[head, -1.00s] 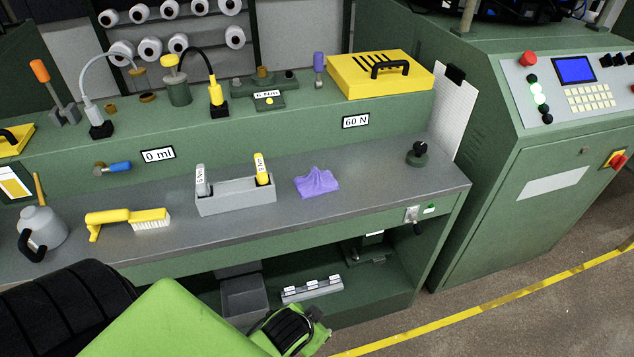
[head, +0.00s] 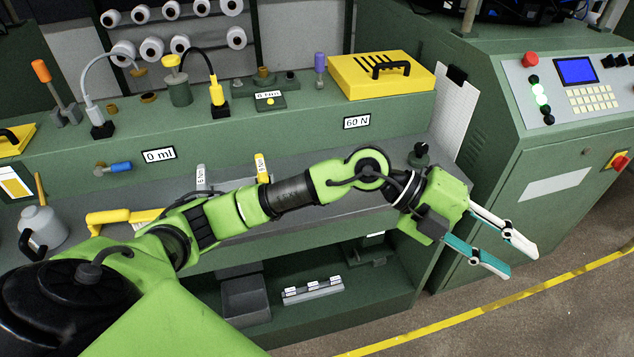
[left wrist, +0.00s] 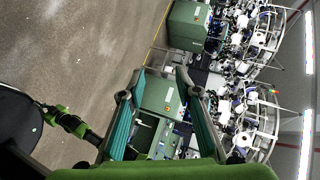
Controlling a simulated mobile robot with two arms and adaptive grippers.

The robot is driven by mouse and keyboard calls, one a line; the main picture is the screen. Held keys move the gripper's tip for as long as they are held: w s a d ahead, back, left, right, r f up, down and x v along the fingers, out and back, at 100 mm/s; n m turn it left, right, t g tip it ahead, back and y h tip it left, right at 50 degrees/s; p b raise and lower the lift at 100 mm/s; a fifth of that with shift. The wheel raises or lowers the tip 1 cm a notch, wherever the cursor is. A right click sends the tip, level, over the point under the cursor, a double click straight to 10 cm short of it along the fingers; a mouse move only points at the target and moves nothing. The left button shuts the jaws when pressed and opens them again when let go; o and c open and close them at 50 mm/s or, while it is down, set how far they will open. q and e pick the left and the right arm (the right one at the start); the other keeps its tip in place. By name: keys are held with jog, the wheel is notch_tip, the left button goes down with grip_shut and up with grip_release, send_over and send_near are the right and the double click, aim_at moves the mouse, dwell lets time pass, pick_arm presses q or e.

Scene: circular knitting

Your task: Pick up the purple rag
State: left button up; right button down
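The purple rag does not show in either view now. In the head view my left arm covers the part of the grey worktop (head: 440,180) where it lay earlier. My left gripper (head: 521,262) is open and empty, with its two fingers spread. It is out past the worktop's right end, in front of the green control cabinet, pointing to the lower right. In the left wrist view the spread fingers of the left gripper (left wrist: 160,78) have nothing between them. My right gripper does not show clearly in any view.
A yellow-handled brush (head: 115,215) and a grey can (head: 42,228) sit at the worktop's left. A yellow-handled tool (head: 262,168) stands behind my arm. A dark knob (head: 419,154) is near the right end. The green control cabinet (head: 550,200) stands at right.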

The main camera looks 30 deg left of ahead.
pick_arm(q)
jog(key=w+a+f+n+y, duration=0.1)
jog(key=w+a+f+y, duration=0.2)
jog(key=a, duration=0.4)
jog(key=w+a+f+n+t+y, duration=0.1)
jog(key=w+a+f+y, duration=0.1)
jog(key=a+y, duration=0.3)
jog(key=w+a+f+y, duration=0.2)
jog(key=w+a+f, duration=0.1)
jog(key=a, duration=0.5)
jog(key=w+a+r+n+y, duration=0.1)
jog(key=a+r+n+y, duration=0.25)
jog(key=a, duration=0.65)
jog(key=a+r+n+y, duration=0.2)
jog(key=a+y, duration=0.2)
jog(key=a, duration=0.5)
jog(key=p+x, duration=0.1)
jog(key=x, duration=0.6)
jog(key=shift+w+a+f, duration=0.1)
jog(key=shift+f, duration=0.15)
jog(key=shift+m, duration=0.25)
jog(key=shift+p+x, duration=0.8)
jog(key=shift+x, duration=2.2)
jog(key=shift+w+r, duration=0.1)
grip_shut()
